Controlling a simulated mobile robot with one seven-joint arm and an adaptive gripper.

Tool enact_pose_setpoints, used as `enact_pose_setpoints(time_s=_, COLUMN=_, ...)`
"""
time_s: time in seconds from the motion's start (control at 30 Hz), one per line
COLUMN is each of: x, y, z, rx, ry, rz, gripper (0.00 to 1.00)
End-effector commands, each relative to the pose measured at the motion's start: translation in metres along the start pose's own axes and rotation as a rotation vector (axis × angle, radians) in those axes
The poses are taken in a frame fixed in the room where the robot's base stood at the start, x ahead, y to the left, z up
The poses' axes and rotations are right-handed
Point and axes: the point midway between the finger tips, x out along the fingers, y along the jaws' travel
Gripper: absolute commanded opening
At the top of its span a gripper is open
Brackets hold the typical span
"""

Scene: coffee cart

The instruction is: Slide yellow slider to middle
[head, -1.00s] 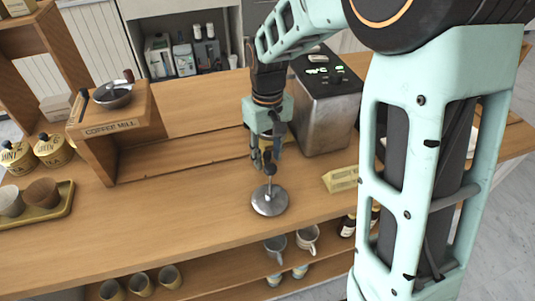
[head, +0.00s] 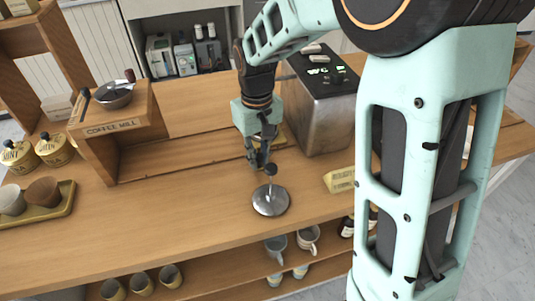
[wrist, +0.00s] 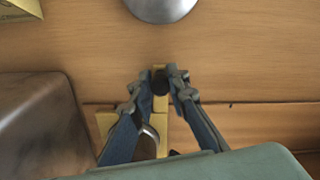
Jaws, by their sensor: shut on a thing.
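The yellow slider (wrist: 160,112) shows in the wrist view as a narrow yellow piece between and under my fingers, with a dark round part at its top end. My gripper (wrist: 161,84) has its fingertips closed in on either side of that dark part. In the head view, my gripper (head: 258,164) is low over the counter, left of the metal machine. A yellow part (head: 281,138) shows just behind it there; my fingers hide most of the slider. The slider's track and its middle cannot be made out clearly.
The metal machine (head: 321,108) is close on the right. A yellow block sign (head: 339,180) lies at the right. The wooden coffee mill (head: 119,122) stands left; the counter between is clear.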

Motion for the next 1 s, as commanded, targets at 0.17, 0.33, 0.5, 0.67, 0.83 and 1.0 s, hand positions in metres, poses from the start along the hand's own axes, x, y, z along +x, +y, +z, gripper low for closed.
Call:
enact_pose_setpoints(time_s=0.17, x=0.0, y=-0.04, z=-0.011, rx=-0.007, ry=0.001, rz=-0.001, gripper=0.0)
enact_pose_setpoints(time_s=0.33, x=0.0, y=-0.078, z=-0.021, rx=-0.007, ry=0.001, rz=-0.001, gripper=0.0)
enact_pose_setpoints(time_s=0.5, x=-0.001, y=-0.112, z=-0.03, rx=-0.005, ry=0.001, rz=-0.001, gripper=0.0)
enact_pose_setpoints(time_s=0.67, x=-0.001, y=-0.134, z=-0.036, rx=-0.004, ry=0.001, rz=0.0, gripper=0.0)
enact_pose_setpoints(time_s=0.83, x=-0.001, y=-0.146, z=-0.039, rx=-0.002, ry=0.002, rz=-0.001, gripper=0.0)
enact_pose_setpoints(time_s=1.0, x=0.0, y=-0.15, z=-0.04, rx=-0.001, ry=0.001, rz=0.0, gripper=0.0)
